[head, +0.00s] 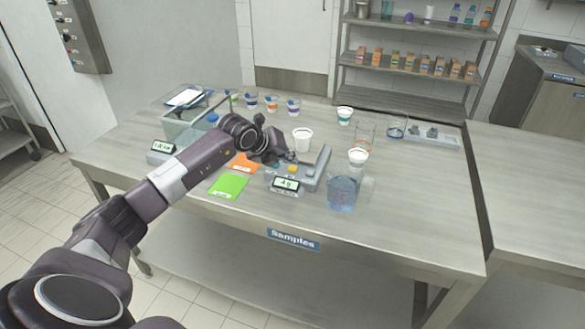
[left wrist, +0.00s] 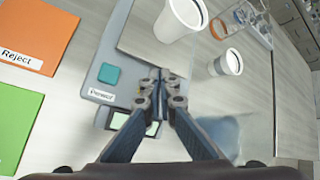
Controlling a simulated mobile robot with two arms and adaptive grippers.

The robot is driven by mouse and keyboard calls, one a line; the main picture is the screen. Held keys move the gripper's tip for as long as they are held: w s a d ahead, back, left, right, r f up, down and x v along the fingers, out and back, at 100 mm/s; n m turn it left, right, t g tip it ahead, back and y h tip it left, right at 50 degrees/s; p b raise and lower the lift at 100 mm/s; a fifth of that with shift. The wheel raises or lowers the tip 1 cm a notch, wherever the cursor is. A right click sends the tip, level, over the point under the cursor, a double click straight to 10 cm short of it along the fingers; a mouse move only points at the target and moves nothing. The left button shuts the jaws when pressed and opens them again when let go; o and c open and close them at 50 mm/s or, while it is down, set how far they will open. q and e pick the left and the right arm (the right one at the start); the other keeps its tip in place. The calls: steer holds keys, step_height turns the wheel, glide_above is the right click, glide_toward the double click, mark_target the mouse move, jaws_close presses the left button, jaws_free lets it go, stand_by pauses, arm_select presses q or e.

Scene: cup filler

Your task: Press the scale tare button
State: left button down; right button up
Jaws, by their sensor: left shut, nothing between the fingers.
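A grey scale (head: 310,181) with a lit display (head: 286,184) stands near the table's front edge. A small yellow button (head: 292,169) shows on its top. In the left wrist view, the scale's grey body (left wrist: 106,50) carries a teal button (left wrist: 109,74) with a small label that I cannot read surely. The display (left wrist: 137,126) is partly behind my fingers there. My left gripper (head: 281,157) is shut and empty above the scale; its fingertips (left wrist: 160,78) point over the scale, right of the teal button. I cannot tell whether they touch it. My right gripper is not in view.
Orange (head: 243,163) and green (head: 229,186) mats lie left of the scale. A white cup (head: 302,140) is behind or on it. A pitcher of blue liquid (head: 342,194) and another white cup (head: 358,157) stand close on its right. Another display device (head: 163,147) is far left.

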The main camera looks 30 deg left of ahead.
mark_target(291, 169)
arm_select(q)
steer(key=shift+f, duration=0.1)
steer(key=shift+f+b, duration=0.3)
steer(key=shift+b, duration=0.1)
steer(key=shift+f+b, duration=0.45)
steer(key=shift+f, duration=0.15)
stand_by(0.6)
stand_by(0.3)
steer(key=shift+r+p, duration=0.55)
steer(key=shift+r, duration=0.4)
steer(key=shift+r+p, duration=1.6)
steer(key=shift+r, duration=1)
steer(key=shift+f, duration=0.1)
